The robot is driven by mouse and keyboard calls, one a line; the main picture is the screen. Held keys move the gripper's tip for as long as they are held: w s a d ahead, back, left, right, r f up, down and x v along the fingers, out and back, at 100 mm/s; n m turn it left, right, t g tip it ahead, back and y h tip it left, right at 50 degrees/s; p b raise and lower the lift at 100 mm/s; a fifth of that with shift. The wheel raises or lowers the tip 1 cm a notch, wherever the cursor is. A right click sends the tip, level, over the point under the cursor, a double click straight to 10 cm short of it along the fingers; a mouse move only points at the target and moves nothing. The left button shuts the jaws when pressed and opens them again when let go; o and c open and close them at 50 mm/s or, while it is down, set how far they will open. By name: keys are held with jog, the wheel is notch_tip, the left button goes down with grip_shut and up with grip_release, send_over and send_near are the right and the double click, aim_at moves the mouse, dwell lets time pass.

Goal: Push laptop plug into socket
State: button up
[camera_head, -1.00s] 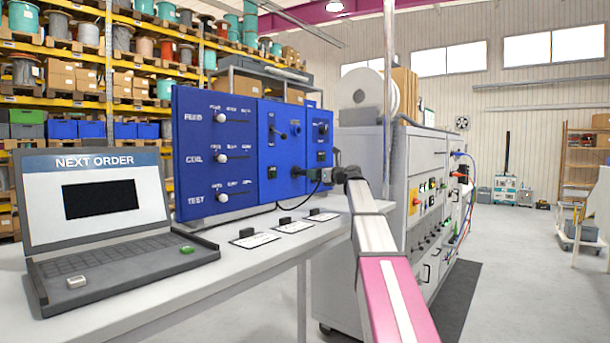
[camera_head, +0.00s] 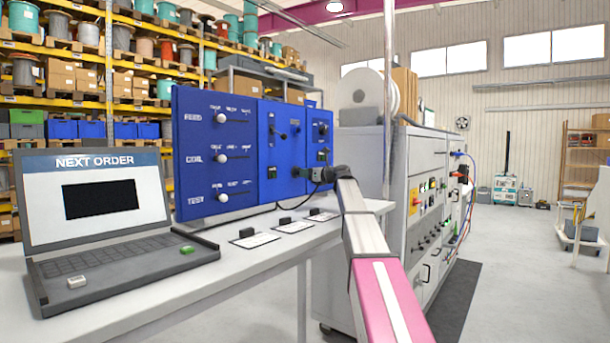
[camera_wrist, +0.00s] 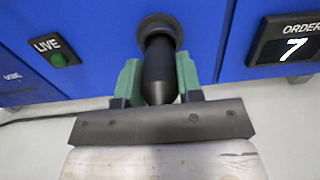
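The laptop plug (camera_wrist: 160,75) is a black cylinder between the green fingers of my gripper (camera_wrist: 157,82) in the wrist view. My gripper is shut on it. The plug's front end meets the round dark socket (camera_wrist: 158,27) on the blue panel; how deep it sits cannot be told. In the head view my gripper (camera_head: 311,174) is at the lower right of the blue panel, and its fingers and the plug are too small to make out. A black cable (camera_head: 297,203) hangs from there to the table. The laptop (camera_head: 110,215) stands open on the left.
The blue panel (camera_head: 240,115) has sliders and knobs. In the wrist view a green LIVE light (camera_wrist: 60,59) is left of the socket and an ORDER display (camera_wrist: 290,45) showing 7 is right. Three labelled black blocks (camera_head: 287,222) lie on the white table (camera_head: 165,295).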

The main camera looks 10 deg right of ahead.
jog(key=o, duration=0.4)
jog(key=shift+c, duration=0.2)
grip_shut()
jog(key=shift+v, duration=2.25)
jog(key=shift+v, duration=3)
